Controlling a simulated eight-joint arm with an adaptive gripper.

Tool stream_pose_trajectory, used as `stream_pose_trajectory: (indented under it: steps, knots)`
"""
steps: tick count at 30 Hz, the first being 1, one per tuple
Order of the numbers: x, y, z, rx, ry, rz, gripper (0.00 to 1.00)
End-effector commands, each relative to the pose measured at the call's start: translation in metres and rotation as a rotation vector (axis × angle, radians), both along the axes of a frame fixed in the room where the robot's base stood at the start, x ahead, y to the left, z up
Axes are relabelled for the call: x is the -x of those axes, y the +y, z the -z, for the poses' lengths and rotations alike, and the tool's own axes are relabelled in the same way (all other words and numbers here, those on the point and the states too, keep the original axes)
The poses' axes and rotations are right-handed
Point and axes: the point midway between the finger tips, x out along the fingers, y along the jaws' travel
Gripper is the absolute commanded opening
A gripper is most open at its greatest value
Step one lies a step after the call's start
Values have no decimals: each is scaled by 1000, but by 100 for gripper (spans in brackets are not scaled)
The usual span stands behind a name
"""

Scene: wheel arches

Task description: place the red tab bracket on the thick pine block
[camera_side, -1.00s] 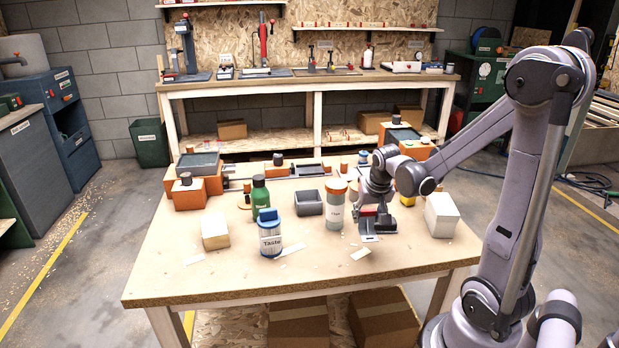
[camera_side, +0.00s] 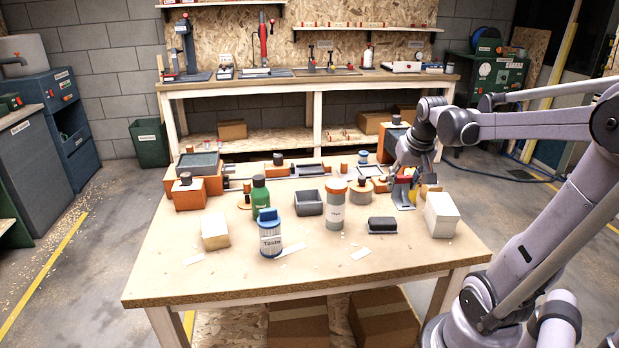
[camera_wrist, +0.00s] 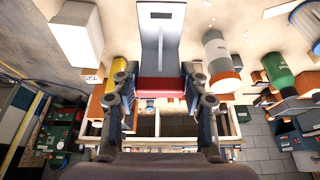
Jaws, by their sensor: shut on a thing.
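My gripper (camera_side: 408,172) is shut on the red tab bracket, which has a grey plate (camera_side: 404,197) and a red part at the fingers. The bracket is at the right rear of the table, and I cannot tell its height above the top. In the wrist view the red part sits between the two fingers (camera_wrist: 160,84), with the grey plate (camera_wrist: 160,40) extending beyond. A pale wood-coloured block (camera_side: 215,231) lies at the table's left. A taller whitish block (camera_side: 441,215) stands at the right, in front of my gripper. I cannot tell which block is the thick pine one.
A dark block on a light plate (camera_side: 382,225), a jar with an orange lid (camera_side: 336,207), a grey bin (camera_side: 309,203), a blue-lidded jar (camera_side: 270,237) and a green bottle (camera_side: 260,195) stand mid-table. The front of the table is mostly clear.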

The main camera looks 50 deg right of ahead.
Motion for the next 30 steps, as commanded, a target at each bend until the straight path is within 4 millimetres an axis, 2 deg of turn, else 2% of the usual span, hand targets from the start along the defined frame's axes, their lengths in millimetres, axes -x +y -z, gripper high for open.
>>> stream_pose_trajectory:
  steps: [3, 8, 14, 20, 26, 30]
  knots:
    - [0, 0, -19, 1, -1, 0, 11]
    - [0, 0, -40, 1, -1, 0, 11]
    - [-36, -3, -53, -1, -1, -76, 11]
    - [-85, -2, -64, 0, 0, -178, 11]
    - [-156, 8, -74, -1, -1, -322, 11]
    - [-209, 23, -76, 1, -1, -429, 11]
